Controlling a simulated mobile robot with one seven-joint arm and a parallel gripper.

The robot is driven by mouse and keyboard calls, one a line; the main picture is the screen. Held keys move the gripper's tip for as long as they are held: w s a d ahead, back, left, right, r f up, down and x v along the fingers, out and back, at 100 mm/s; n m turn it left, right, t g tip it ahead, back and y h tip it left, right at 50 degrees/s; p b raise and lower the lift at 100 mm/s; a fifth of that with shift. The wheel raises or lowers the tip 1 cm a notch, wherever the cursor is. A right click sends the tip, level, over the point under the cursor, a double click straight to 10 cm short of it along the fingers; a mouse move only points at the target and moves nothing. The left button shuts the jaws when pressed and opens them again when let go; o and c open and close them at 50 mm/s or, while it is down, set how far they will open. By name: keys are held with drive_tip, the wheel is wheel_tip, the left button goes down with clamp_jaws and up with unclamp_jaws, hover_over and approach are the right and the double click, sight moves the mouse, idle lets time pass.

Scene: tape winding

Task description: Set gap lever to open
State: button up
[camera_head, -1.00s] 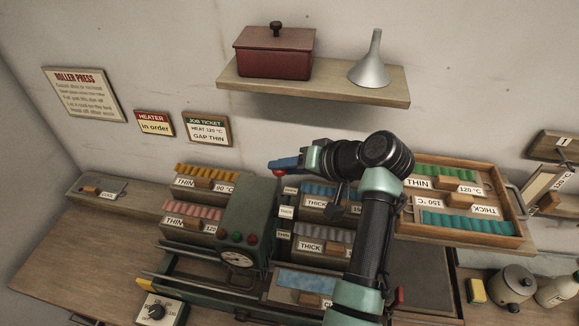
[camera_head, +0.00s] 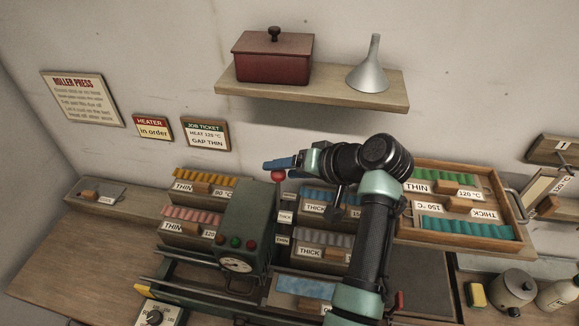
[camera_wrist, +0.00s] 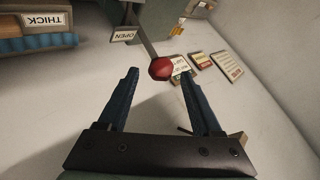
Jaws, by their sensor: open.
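The gap lever's red knob (camera_head: 278,177) stands at the upper right edge of the green roller press (camera_head: 245,215). In the wrist view the knob (camera_wrist: 161,68) is on a thin rod, with an OPEN plate (camera_wrist: 123,37) beside it. THICK (camera_head: 286,216) and THIN plates show lower in the head view. My gripper (camera_head: 279,163) has blue fingers and is just above the knob in the head view. In the wrist view my gripper (camera_wrist: 160,77) is open and the knob appears between its fingertips. I cannot tell whether they touch.
Racks of coloured strips (camera_head: 205,180) stand around the press. A wooden tray (camera_head: 515,225) is at right. A wall shelf (camera_head: 310,88) holds a red box (camera_head: 272,58) and a funnel (camera_head: 370,68). The job ticket (camera_head: 206,134) reads GAP THIN.

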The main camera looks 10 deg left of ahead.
drive_tip(key=b+v, duration=0.4)
drive_tip(key=v, duration=0.9)
drive_tip(key=shift+w, duration=0.15)
drive_tip(key=s+r+m+t+h, duration=0.1)
drive_tip(key=s+r+t+h, duration=0.2)
drive_tip(key=r, duration=0.8)
drive_tip(key=s+r+t+h, duration=0.3)
drive_tip(key=s+r+t, duration=0.3)
drive_tip(key=r+t, duration=0.6)
drive_tip(key=s+r+m+t+h+b, duration=0.1)
drive_tip(key=s+r+t+h, duration=0.2)
drive_tip(key=r, duration=0.8)
drive_tip(key=s+t, duration=0.2)
drive_tip(key=t, duration=0.2)
drive_tip(key=shift+s+d+r+m, duration=0.15)
drive_tip(key=shift+s+r+m, duration=0.15)
drive_tip(key=shift+f, duration=0.1)
